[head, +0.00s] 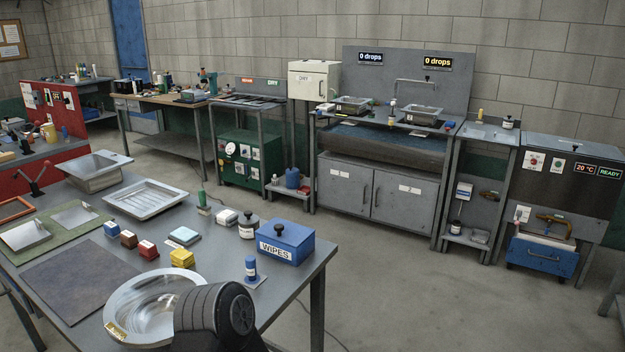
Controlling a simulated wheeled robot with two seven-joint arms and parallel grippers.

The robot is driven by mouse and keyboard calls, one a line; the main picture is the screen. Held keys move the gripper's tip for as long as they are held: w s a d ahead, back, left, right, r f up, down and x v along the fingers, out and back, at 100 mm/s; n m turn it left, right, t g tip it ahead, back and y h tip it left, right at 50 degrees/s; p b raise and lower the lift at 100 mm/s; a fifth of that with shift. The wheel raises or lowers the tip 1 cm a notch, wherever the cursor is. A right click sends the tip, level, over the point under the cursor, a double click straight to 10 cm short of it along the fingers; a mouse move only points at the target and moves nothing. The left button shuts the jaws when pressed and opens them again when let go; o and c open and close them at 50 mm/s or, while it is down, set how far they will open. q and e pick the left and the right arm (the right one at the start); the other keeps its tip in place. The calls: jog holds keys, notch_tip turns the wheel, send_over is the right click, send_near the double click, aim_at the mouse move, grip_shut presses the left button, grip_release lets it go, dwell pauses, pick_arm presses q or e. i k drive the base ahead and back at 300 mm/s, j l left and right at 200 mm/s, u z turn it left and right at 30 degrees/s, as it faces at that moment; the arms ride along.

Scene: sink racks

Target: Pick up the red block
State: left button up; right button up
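A small red block (147,250) with a pale top stands on the grey table at the lower left. It is the third in a slanting row with a blue block (111,229), a reddish-brown block (128,240) and a yellow block (182,258). Nothing touches the red block. A dark rounded part of my own arm shows at the bottom, right of the shiny round bowl. Neither of my grippers' fingers shows.
The metal bowl (128,306) stands in front of the blocks. A dark mat (70,282) lies to their left, a ribbed metal tray (146,200) behind. A blue wipes box (286,242) and a blue bottle (251,267) stand to the right. Open floor lies beyond the table.

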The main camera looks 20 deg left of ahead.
aim_at(147, 250)
jog(key=i+u, duration=0.2)
jog(key=u, duration=0.2)
jog(key=i+u, duration=0.15)
jog(key=u, duration=0.3)
jog(key=i+l+u, duration=0.15)
jog(key=u, duration=0.25)
jog(key=i+l+u, duration=0.15)
jog(key=u, duration=0.3)
jog(key=i+l+u, duration=0.1)
jog(key=l+u, duration=0.15)
jog(key=u, duration=0.15)
jog(key=i+l+u, duration=0.1)
jog(key=l+u, duration=0.15)
jog(key=u, duration=0.15)
jog(key=i+l+u, duration=0.2)
jog(key=k, duration=0.1)
